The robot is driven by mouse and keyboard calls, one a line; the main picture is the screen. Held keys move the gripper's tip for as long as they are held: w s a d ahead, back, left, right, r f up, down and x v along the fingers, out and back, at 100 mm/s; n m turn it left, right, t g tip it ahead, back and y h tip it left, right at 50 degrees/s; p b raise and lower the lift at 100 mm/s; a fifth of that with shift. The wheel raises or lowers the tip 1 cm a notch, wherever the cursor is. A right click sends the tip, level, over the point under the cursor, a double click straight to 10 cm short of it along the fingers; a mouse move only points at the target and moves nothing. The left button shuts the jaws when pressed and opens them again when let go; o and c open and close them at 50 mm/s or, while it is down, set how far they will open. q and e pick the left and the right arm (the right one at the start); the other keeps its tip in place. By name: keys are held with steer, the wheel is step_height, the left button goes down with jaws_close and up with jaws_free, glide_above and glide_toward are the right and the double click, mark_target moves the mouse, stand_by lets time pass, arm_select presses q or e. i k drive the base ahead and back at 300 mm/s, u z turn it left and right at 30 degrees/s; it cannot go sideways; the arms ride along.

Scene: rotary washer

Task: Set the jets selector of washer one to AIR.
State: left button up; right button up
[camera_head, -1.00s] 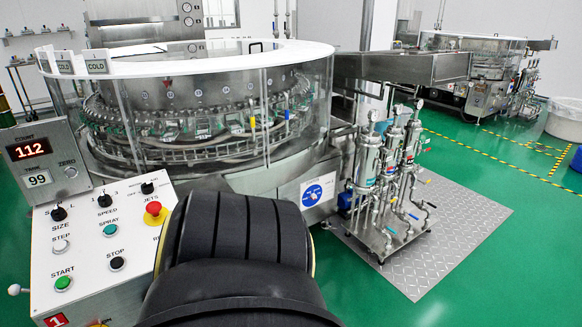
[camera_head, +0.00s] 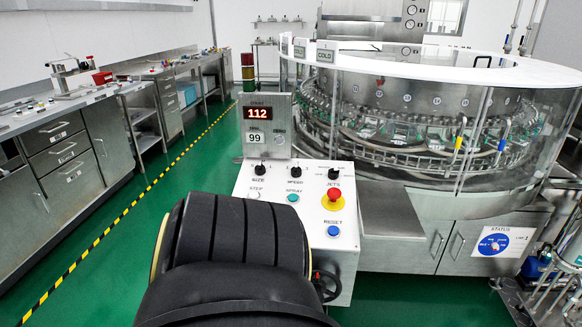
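Washer one's control panel (camera_head: 346,216) is a white slanted box in the middle. The jets selector (camera_head: 334,174) is a small black knob at its upper right, above the JETS label and the red stop button (camera_head: 335,195). The print around the knob is too small to read, and I cannot tell which position it points to. The size knob (camera_head: 260,167) and speed knob (camera_head: 296,171) sit to its left. A black part of my own body covers the panel's lower left. Neither gripper shows in this view.
The display box (camera_head: 267,124) reading 112 and 99 stands behind the panel. The round glass-walled washer (camera_head: 480,195) fills the right. A steel bench (camera_head: 110,130) runs along the left, with clear green floor beside it. A dark handwheel (camera_head: 325,286) appears low beside the panel.

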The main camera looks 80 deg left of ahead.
mark_target(333, 173)
steer(key=u, duration=2.15)
